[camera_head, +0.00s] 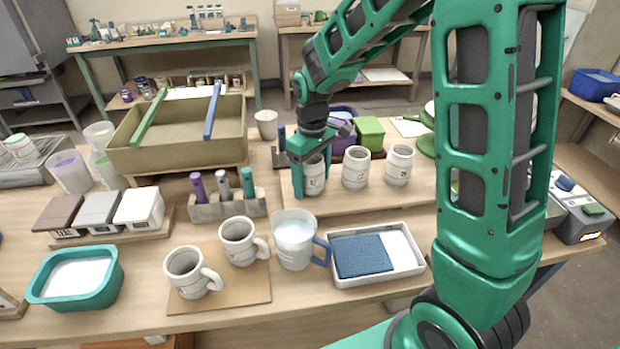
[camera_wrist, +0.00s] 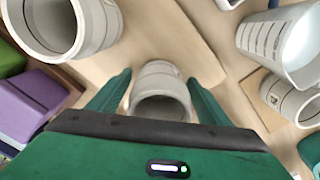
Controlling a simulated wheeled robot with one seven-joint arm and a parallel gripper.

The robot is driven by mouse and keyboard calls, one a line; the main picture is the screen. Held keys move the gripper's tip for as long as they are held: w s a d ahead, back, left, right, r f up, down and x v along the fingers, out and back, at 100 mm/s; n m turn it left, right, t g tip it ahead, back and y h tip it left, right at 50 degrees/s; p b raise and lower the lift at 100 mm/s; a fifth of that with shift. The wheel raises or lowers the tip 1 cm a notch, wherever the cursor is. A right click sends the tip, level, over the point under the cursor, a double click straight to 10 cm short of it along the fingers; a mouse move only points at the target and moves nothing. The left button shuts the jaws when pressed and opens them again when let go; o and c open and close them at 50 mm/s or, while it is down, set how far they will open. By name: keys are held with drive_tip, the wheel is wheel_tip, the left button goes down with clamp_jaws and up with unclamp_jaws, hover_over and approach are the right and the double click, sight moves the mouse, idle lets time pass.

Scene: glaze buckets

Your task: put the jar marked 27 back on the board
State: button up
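A pale jar (camera_head: 314,178) stands at the left end of a row of three similar jars on the wooden board (camera_head: 400,196). Its marking is too small for me to read. My gripper (camera_head: 311,183) points down around it, with one finger at its left side. In the wrist view the jar (camera_wrist: 160,91) is between the two fingers of my gripper (camera_wrist: 160,84), its open rim toward me. I cannot tell whether the fingers touch it. The other two jars are the middle one (camera_head: 356,168) and the right one (camera_head: 399,165).
A green box (camera_head: 370,132) and purple items are close behind the jars. In front are a jug (camera_head: 293,242), a white tray with a blue pad (camera_head: 405,270), and two mugs (camera_head: 188,273). A marker holder (camera_head: 228,206) is to the left. Bare board lies before the row.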

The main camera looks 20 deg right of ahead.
drive_tip(key=shift+r, duration=0.1)
wheel_tip(320, 180, up, 12)
drive_tip(key=shift+r, duration=0.1)
idle(0.6)
drive_tip(key=s+d+m, duration=0.7)
drive_tip(key=s+d, duration=0.7)
drive_tip(key=s, duration=0.1)
drive_tip(key=s+d+f+m, duration=0.1)
drive_tip(key=s+m, duration=0.1)
drive_tip(key=s, duration=0.5)
drive_tip(key=s+d+f+m, duration=0.1)
drive_tip(key=s+d+m, duration=0.1)
drive_tip(key=s, duration=0.5)
drive_tip(key=shift+f+m, duration=0.4)
drive_tip(key=shift+m, duration=0.1)
drive_tip(key=shift+s, duration=0.1)
